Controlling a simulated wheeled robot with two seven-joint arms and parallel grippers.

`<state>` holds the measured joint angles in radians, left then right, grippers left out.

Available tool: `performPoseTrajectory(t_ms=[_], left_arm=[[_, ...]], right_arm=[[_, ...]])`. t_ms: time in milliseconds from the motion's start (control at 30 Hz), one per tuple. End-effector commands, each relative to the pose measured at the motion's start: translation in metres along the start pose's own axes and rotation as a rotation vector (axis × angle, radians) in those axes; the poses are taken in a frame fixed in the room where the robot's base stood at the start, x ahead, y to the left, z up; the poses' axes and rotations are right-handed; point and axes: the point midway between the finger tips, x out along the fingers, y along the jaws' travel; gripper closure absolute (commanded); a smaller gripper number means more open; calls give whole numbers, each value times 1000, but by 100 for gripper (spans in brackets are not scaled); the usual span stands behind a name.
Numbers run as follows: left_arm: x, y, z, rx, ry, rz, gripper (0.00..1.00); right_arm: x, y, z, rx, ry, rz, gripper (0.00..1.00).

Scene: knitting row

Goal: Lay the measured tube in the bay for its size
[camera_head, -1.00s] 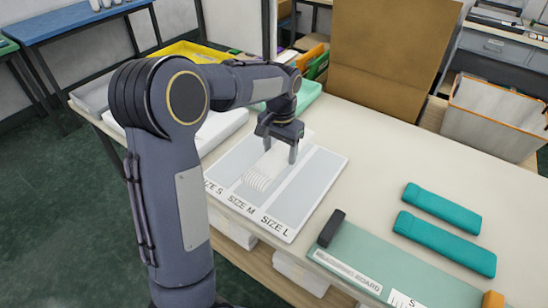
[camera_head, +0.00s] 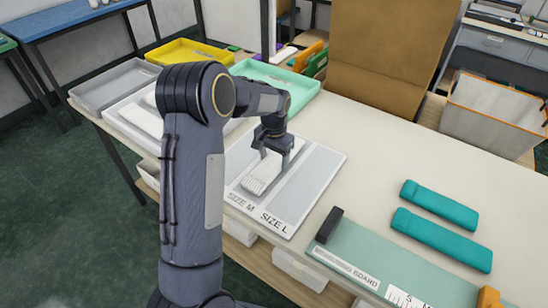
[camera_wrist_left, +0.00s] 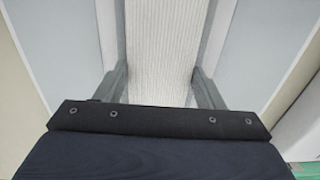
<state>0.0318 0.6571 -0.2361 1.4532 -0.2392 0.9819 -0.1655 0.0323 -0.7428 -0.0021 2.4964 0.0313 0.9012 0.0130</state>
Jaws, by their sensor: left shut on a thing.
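A white ribbed knitted tube (camera_head: 262,176) lies over the SIZE M bay of the sorting board (camera_head: 316,190) in the head view. My left gripper (camera_head: 272,160) is over the tube's far part and shut on it. In the left wrist view the tube (camera_wrist_left: 160,60) runs between the two fingers of the gripper (camera_wrist_left: 160,85), with grey bay surface on both sides. The tube looks level with the board; whether it touches the surface I cannot tell. The SIZE L bay beside it is empty. The SIZE S label is hidden behind my left arm. My right gripper is not in view.
A green measuring board (camera_head: 400,265) with dark and orange end blocks stands at the front right. Yellow (camera_head: 188,52), grey (camera_head: 112,86) and mint (camera_head: 290,84) trays stand at the back left. The table's middle right is clear.

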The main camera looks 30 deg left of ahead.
Motion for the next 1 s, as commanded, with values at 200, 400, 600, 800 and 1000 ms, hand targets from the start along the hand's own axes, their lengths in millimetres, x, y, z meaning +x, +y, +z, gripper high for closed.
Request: performPoseTrajectory(t_ms=[200,400,600,800,1000], left_arm=[[3,0,0,0,0,0,26],[3,0,0,0,0,0,16],[-1,0,0,0,0,0,16],[-27,0,-1,0,6,-1,16],[-72,0,-1,1,6,-1,16]], right_arm=[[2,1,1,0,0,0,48],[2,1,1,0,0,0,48],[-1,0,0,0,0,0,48],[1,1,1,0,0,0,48],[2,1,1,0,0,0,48]])
